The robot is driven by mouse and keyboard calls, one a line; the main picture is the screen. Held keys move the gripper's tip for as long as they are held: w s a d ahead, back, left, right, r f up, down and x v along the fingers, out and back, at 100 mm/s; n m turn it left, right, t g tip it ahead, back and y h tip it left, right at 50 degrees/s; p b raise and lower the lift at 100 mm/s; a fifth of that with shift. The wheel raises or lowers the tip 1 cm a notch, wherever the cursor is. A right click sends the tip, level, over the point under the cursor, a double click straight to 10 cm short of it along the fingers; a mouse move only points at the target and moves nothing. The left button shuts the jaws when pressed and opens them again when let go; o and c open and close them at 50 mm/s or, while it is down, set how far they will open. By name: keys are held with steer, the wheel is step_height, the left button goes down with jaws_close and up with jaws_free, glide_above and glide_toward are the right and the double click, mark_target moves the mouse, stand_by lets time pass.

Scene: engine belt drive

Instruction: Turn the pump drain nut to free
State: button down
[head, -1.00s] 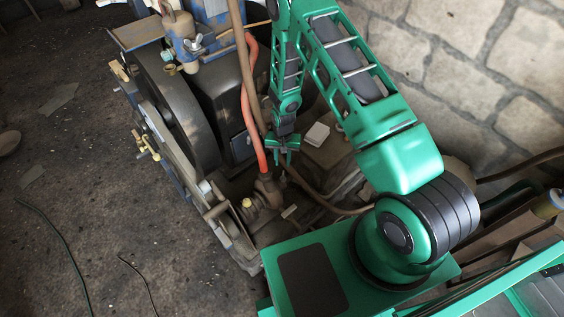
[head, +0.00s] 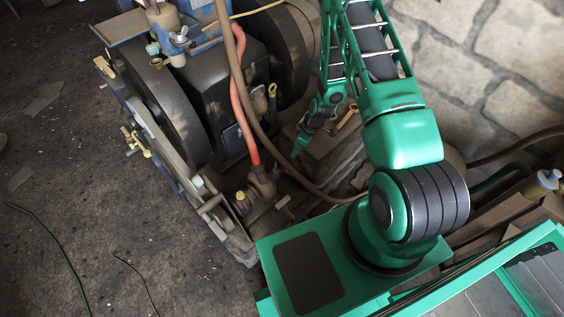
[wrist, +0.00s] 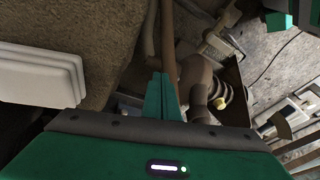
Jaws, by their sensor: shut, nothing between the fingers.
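The pump (head: 262,182) is a brown, rusty body at the lower end of the red hose, low at the engine's near end. A small yellowish nut-like part (head: 240,196) sits on its left side; I cannot tell for certain that it is the drain nut. In the wrist view a yellowish round part (wrist: 220,103) shows right of the fingers, beside a brown pipe body. My gripper (head: 296,151) is right of the red hose, apart from the pump, tilted down and left. In the wrist view its green fingers (wrist: 161,96) are together, with nothing between them.
The red hose (head: 243,110) and a brown hose (head: 275,155) run between my gripper and the engine (head: 222,95). A white box (wrist: 38,78) lies left of the fingers in the wrist view. A stone wall (head: 500,90) stands right. The floor at left is mostly clear.

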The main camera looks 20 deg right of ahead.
mark_target(275, 169)
steer(key=a+f+n, duration=0.1)
steer(key=f, duration=0.2)
steer(key=w+a+f+n, duration=0.1)
steer(key=f, duration=0.2)
steer(key=w+a+f+n, duration=0.1)
steer(key=f+n, duration=0.1)
steer(key=shift+w+a+f+t+y, duration=0.15)
steer(key=shift+a+f+t+y, duration=0.2)
steer(key=shift+f+t+y, duration=0.05)
steer(key=shift+w+a, duration=0.3)
steer(key=shift+a, duration=0.25)
